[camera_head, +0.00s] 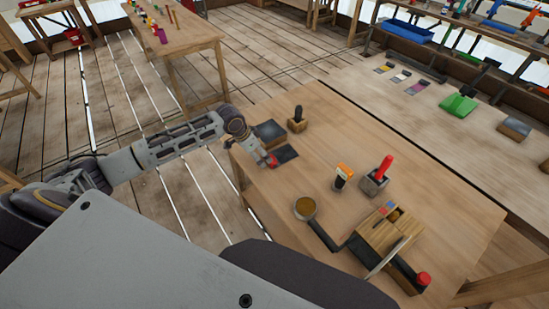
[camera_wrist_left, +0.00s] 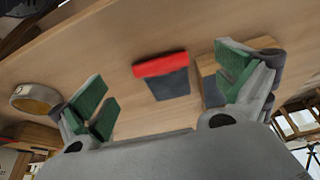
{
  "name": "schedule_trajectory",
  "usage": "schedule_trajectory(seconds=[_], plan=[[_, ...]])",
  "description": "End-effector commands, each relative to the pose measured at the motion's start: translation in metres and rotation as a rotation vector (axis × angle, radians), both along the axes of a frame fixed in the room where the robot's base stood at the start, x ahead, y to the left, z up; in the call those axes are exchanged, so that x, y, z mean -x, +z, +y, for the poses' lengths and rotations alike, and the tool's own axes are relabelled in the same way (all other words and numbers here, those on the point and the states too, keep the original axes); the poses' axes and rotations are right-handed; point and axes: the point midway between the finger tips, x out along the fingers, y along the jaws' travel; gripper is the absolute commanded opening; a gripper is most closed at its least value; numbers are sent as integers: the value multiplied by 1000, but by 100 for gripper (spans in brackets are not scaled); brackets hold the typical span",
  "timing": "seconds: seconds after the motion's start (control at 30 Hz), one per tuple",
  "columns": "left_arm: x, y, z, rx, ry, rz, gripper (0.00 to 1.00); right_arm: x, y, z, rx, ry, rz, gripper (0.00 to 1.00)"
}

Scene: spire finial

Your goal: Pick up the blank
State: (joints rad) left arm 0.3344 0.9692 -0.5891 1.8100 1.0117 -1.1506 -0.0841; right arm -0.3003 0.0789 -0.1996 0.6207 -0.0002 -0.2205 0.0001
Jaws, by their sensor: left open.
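A red bar (camera_wrist_left: 160,64), which I take to be the blank, lies along the edge of a dark grey pad (camera_wrist_left: 170,86) on the wooden workbench (camera_head: 330,140). In the head view, only a small red part (camera_head: 271,161) shows beside my left gripper (camera_head: 262,156), and the dark pad (camera_head: 286,154) lies to its right. My left gripper is open over the bench's left end. In the left wrist view, its green-padded fingers (camera_wrist_left: 168,82) stand wide apart on either side of the bar, with nothing held. My right gripper is not in view.
A dark-topped block (camera_head: 269,131) and a small holder with a dark handle (camera_head: 297,121) stand close behind the pad. A round dish (camera_head: 305,208), a red-handled tool (camera_head: 379,173) and a wooden block fixture (camera_head: 388,236) stand further right.

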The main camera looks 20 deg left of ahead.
Motion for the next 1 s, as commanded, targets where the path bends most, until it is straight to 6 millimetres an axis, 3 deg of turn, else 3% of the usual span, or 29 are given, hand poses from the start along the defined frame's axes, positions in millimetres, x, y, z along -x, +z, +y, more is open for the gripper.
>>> schedule_trajectory(seconds=[0.57, 1.0], plan=[[-3, -6, -3, 1, 0, 1, 100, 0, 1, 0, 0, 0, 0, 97], [-17, -39, -15, 1, 1, 2, 100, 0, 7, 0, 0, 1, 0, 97]])
